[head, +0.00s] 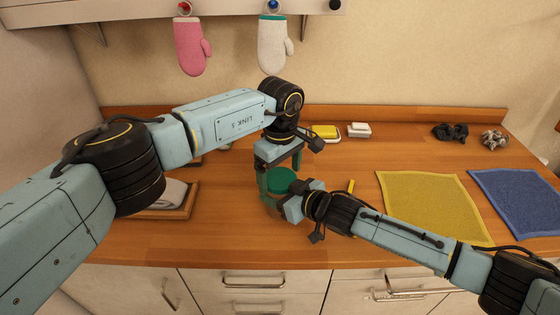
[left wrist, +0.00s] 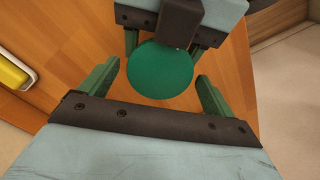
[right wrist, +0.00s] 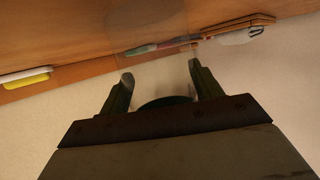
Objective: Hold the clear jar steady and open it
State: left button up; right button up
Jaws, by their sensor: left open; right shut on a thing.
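The clear jar stands on the wooden counter; in the head view its green lid (head: 281,180) shows, and its body is mostly hidden by my grippers. The lid (left wrist: 160,70) also shows as a round disc in the left wrist view. My left gripper (head: 280,174) points down over the jar, open, with one finger (left wrist: 203,85) on each side of the lid and a gap to it. My right gripper (head: 284,203) is shut on the clear jar's body below the lid, from the front right. In the right wrist view its fingers (right wrist: 161,78) flank the see-through body.
A yellow mat (head: 433,207) and a blue mat (head: 518,200) lie at right. A yellow sponge (head: 326,132), a white block (head: 359,130) and dark crumpled items (head: 450,132) are at the back. A wooden tray (head: 187,207) with cloth stands at left. Mitts (head: 190,46) hang above.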

pick_arm(q)
jog(key=shift+f, duration=0.2)
jog(key=shift+c, duration=0.4)
jog(key=c, duration=0.9)
jog(key=n, duration=0.6)
jog(key=shift+c, duration=0.3)
jog(key=shift+r, duration=0.1)
jog(key=o, duration=1.1)
